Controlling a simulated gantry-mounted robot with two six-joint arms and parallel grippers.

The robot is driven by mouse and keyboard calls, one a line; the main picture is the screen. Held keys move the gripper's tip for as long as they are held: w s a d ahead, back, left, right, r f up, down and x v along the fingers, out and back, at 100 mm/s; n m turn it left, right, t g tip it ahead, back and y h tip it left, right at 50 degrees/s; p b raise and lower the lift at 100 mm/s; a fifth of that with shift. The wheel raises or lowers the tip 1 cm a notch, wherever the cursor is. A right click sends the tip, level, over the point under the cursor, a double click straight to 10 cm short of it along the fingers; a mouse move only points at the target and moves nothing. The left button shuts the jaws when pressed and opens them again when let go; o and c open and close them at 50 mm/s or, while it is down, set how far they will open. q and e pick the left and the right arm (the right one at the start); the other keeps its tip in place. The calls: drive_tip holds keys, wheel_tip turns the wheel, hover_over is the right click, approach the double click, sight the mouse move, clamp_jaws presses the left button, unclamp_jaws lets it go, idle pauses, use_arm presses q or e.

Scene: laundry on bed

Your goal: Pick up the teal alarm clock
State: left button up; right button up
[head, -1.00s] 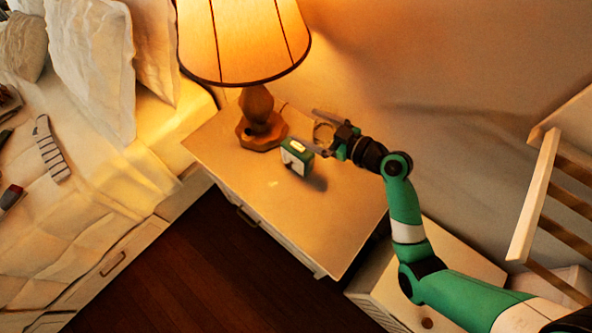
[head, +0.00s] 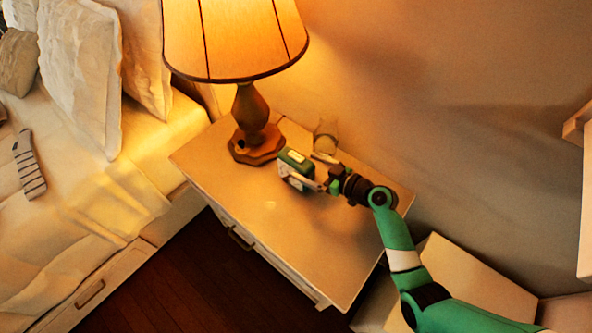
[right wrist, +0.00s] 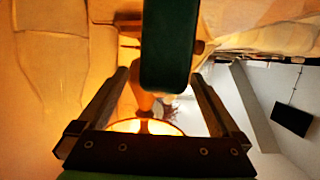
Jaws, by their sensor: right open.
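The teal alarm clock (head: 294,160) stands on the nightstand (head: 300,240), just right of the lamp's wooden base. My right gripper (head: 312,171) is at the clock's right side with its jaws open, one finger toward the wall and one toward the front. In the right wrist view the clock's dark teal body (right wrist: 168,45) sits between the two open fingers (right wrist: 160,80), with a visible gap to each finger. The clock's face is mostly hidden by the near finger in the head view. My left gripper is not in view.
The lit lamp (head: 250,120) stands close to the clock on its left. A clear glass (head: 326,137) stands behind my right gripper, near the wall. The front of the nightstand top is bare. A bed (head: 90,180) with pillows is at the left.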

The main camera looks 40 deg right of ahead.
sight(296, 162)
drive_tip(key=b+x, duration=0.1)
drive_tip(key=x, duration=0.4)
drive_tip(key=shift+w+a+r, duration=0.1)
drive_tip(key=shift+a+r, duration=0.05)
drive_tip(key=shift+a, duration=0.05)
drive_tip(key=shift+r, duration=0.1)
clamp_jaws()
